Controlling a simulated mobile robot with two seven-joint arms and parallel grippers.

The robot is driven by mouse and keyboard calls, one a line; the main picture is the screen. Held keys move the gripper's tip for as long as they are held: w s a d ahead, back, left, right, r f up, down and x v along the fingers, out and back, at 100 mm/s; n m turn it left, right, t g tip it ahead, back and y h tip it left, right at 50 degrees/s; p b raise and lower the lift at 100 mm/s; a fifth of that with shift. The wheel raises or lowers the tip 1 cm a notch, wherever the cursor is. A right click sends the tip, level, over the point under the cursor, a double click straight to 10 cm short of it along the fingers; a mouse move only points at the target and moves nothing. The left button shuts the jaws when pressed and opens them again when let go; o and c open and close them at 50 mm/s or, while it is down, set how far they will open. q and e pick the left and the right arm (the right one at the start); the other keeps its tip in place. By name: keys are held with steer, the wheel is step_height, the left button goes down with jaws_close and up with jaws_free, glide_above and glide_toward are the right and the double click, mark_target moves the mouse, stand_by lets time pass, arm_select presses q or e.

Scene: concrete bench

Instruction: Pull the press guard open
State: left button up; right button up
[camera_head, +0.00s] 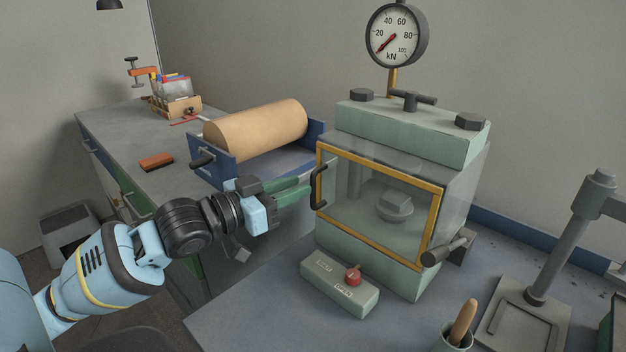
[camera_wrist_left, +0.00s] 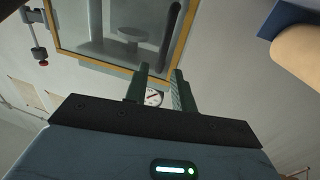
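The press guard (camera_head: 378,164), a clear pane in a yellow frame, sits flat against the front of the pale green press (camera_head: 405,140) and looks closed. Its black handle (camera_head: 318,187) stands upright on the left side of the frame. My left gripper (camera_head: 307,189) is open and empty, with its green fingers pointing at the handle from the left. In the left wrist view, the handle (camera_wrist_left: 172,32) shows just beyond the parted fingertips (camera_wrist_left: 161,69), nearer the right finger. Whether a finger touches it I cannot tell. My right gripper is not in view.
A control box (camera_head: 340,288) with a red knob stands before the press. A blue tray (camera_head: 213,170) with a tan cylinder (camera_head: 255,133) lies behind my left gripper. A grey stand (camera_head: 540,275) and a cup (camera_head: 455,338) are at right. A dial gauge (camera_head: 397,35) tops the press.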

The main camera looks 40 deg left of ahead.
mark_target(313, 208)
arm_select(q)
steer(key=shift+x, duration=2.5)
jaws_close()
